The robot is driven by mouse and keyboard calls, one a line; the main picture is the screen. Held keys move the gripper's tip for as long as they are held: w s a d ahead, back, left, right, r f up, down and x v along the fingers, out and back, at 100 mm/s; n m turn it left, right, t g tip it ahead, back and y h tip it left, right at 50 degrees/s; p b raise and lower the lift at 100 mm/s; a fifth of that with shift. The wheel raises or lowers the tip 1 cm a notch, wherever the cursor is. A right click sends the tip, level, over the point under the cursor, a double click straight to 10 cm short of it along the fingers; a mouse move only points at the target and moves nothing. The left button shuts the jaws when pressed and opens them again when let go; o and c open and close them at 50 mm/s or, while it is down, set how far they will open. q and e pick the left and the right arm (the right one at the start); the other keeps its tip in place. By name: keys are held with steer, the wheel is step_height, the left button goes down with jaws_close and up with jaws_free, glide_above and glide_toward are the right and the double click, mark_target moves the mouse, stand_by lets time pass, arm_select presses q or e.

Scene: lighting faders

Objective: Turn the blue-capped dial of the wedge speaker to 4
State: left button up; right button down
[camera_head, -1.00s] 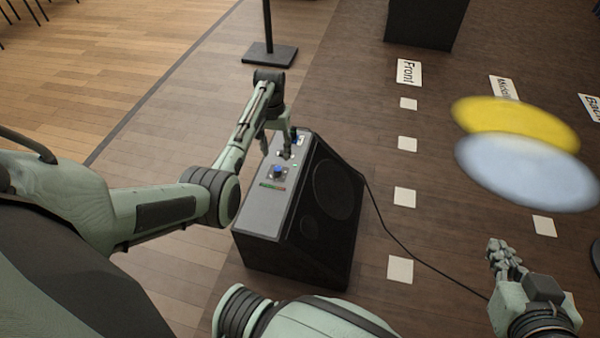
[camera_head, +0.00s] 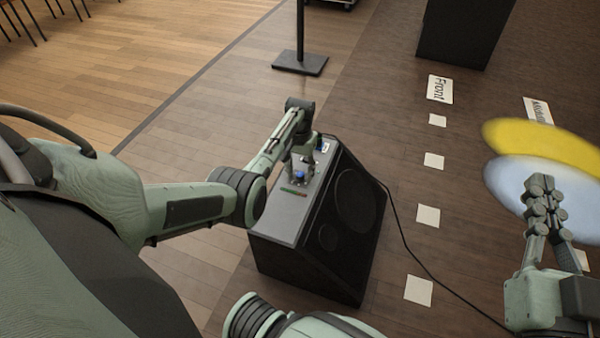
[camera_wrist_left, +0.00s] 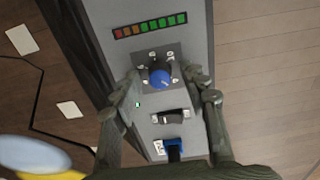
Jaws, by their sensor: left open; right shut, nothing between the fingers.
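The wedge speaker (camera_head: 322,228) stands on the dark floor, its grey control panel (camera_head: 276,228) facing up. The blue-capped dial (camera_head: 299,175) is on that panel. In the left wrist view the blue-capped dial (camera_wrist_left: 160,77) sits on a dark plate with small marks around it; their figures are too small to read. My left gripper (camera_head: 302,168) is over the panel and open. In the left wrist view its fingers (camera_wrist_left: 167,90) stand on either side of the dial, apart from it. My right gripper (camera_head: 541,190) is shut and empty, far right of the speaker.
A row of coloured lights (camera_wrist_left: 150,25), a black rocker-like part (camera_wrist_left: 171,117) and a blue plug (camera_wrist_left: 173,148) share the panel. A black cable (camera_head: 420,258) runs across the floor. White floor markers (camera_head: 428,216) lie to the right. A stand base (camera_head: 300,63) is behind.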

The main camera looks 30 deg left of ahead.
arm_select(q)
steer(key=shift+c, duration=0.5)
jaws_close()
